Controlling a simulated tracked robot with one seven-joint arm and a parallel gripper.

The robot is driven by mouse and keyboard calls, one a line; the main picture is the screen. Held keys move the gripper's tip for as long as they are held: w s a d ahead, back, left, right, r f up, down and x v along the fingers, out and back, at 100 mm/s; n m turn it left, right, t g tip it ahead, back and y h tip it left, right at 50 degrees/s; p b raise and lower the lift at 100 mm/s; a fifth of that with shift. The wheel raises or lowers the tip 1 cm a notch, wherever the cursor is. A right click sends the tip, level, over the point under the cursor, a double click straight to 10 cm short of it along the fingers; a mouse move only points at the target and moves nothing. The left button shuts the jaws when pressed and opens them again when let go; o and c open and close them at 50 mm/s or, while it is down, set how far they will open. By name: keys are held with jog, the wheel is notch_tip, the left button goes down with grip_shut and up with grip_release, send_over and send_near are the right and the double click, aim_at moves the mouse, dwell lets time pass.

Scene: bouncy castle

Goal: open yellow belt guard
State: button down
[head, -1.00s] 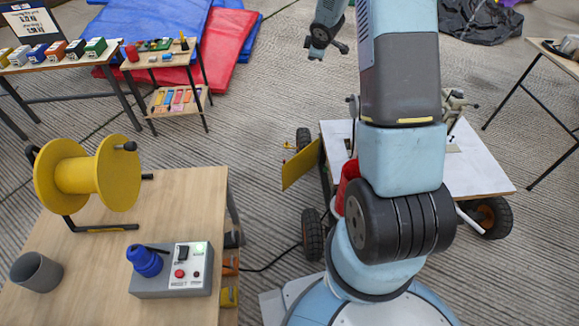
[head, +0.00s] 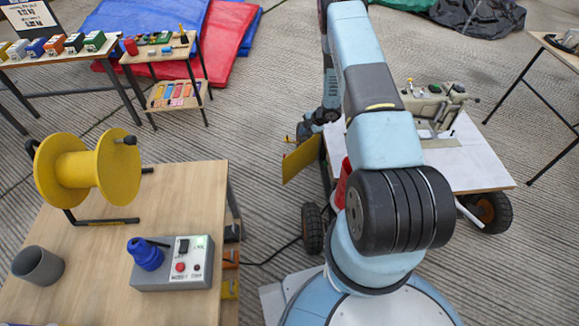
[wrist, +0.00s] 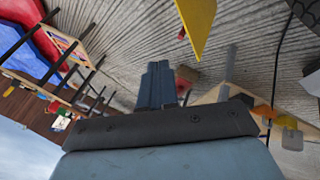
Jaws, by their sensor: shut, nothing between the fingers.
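The yellow belt guard (head: 301,162) is a flat yellow panel at the left side of a white-topped wheeled cart (head: 470,165). In the wrist view it shows at the top (wrist: 197,24), with a small red piece (wrist: 182,34) by its left edge. My gripper (head: 303,131) is low, just behind the guard's upper edge in the head view, partly hidden by my own wrist. In the wrist view its fingers (wrist: 158,80) are together and empty, with a gap in the picture between them and the guard. I cannot tell whether they touch anything.
A beige sewing machine (head: 436,105) stands on the cart. A red container (head: 343,184) is beside my arm. At left, a wooden table (head: 190,190) bears a yellow spool (head: 88,170), a grey cup (head: 38,266) and a control box (head: 178,268). Floor between table and cart is mostly clear.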

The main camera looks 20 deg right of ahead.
jog(key=s+a+f+n+g+y, duration=0.2)
jog(key=s+f, duration=0.5)
jog(key=f, duration=0.3)
jog(key=x, duration=0.9)
jog(key=shift+w+a, duration=0.3)
jog(key=shift+w, duration=0.1)
jog(key=shift+f, duration=0.1)
